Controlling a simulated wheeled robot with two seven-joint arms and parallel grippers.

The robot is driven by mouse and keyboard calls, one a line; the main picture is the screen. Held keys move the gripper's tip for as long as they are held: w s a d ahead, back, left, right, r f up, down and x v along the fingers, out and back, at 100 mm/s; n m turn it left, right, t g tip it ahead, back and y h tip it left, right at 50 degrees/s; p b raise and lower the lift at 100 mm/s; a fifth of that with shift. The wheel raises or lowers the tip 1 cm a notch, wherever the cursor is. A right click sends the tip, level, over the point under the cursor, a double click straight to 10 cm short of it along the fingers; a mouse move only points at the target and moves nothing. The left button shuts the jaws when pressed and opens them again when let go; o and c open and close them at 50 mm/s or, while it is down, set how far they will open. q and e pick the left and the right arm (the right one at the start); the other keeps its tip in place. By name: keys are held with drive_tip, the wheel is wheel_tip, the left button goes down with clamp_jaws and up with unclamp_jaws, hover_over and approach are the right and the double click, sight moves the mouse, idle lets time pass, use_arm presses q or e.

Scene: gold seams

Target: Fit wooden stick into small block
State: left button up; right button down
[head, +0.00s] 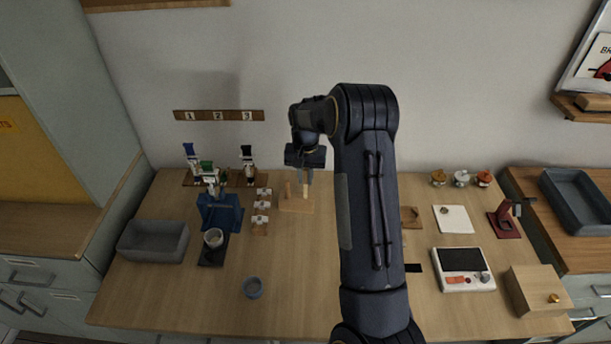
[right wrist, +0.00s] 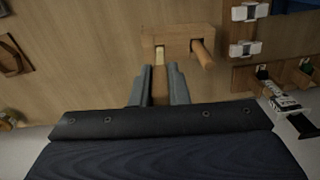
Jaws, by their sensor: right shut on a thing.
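The small wooden block (head: 297,207) sits on the table below my right gripper; it also shows in the right wrist view (right wrist: 180,36). My right gripper (head: 305,172) points down and is shut on a wooden stick (head: 305,191). In the right wrist view the stick (right wrist: 160,87) lies between the two grey fingers (right wrist: 160,84). Its pale end is at the left part of the block, beside a dark opening. I cannot tell how deep it sits. A second wooden peg (right wrist: 203,55) stands in the right part of the block. My left gripper is not in view.
Left of the block are small white-topped pieces (head: 261,219), a blue stand (head: 219,217) and a grey bin (head: 153,241). My right arm covers the table's middle. A wooden box (head: 537,291) stands at the front right.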

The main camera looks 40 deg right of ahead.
sight(305, 183)
drive_tip(key=shift+f+b, duration=1.5)
drive_tip(key=shift+f, duration=0.5)
idle(1.3)
drive_tip(key=c, duration=1.3)
unclamp_jaws()
drive_tip(key=shift+r+p, duration=1.7)
drive_tip(key=shift+r, duration=0.85)
